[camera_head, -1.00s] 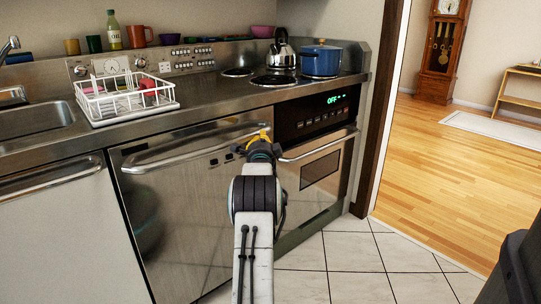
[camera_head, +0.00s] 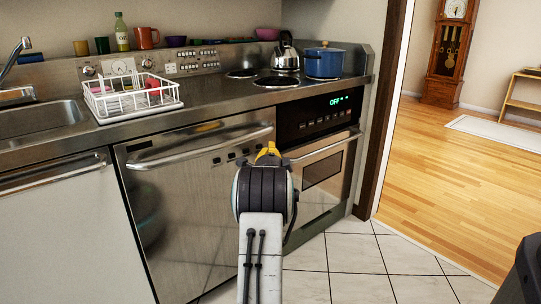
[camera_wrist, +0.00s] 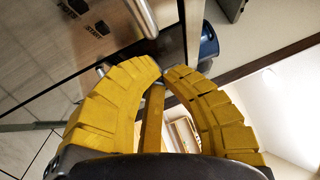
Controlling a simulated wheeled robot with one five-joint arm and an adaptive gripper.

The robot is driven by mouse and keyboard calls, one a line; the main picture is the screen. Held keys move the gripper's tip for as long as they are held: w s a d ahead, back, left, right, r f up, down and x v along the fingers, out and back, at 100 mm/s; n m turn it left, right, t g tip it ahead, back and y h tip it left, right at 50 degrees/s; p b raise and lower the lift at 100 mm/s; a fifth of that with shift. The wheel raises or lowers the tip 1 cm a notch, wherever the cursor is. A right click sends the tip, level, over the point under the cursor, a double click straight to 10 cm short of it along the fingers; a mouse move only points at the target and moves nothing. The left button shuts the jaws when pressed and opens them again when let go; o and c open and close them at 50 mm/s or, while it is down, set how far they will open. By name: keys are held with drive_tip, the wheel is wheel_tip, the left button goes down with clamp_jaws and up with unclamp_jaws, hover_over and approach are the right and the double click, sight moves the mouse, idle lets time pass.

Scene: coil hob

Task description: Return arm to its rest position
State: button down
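My arm extends forward in the head view, in front of the dishwasher and oven, above the floor. My gripper (camera_head: 268,150) shows only as a bit of yellow beyond the dark wrist joint. In the wrist view, the yellow fingers of my gripper (camera_wrist: 163,70) curve inward and their tips come almost together. Nothing is seen held between them. The fingers look clear of the oven handle (camera_head: 325,147) and dishwasher handle (camera_head: 200,148), though the exact gap cannot be told.
The counter carries a white dish rack (camera_head: 130,107), a kettle (camera_head: 286,54) and a blue pot (camera_head: 323,63) by the coils. The oven display (camera_head: 335,101) reads OFF. Free tiled floor (camera_head: 350,260) lies at the right, with a doorway to a wooden floor (camera_head: 450,170) beyond.

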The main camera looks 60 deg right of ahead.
drive_tip(key=shift+v, duration=1.75)
drive_tip(key=shift+r, duration=0.1)
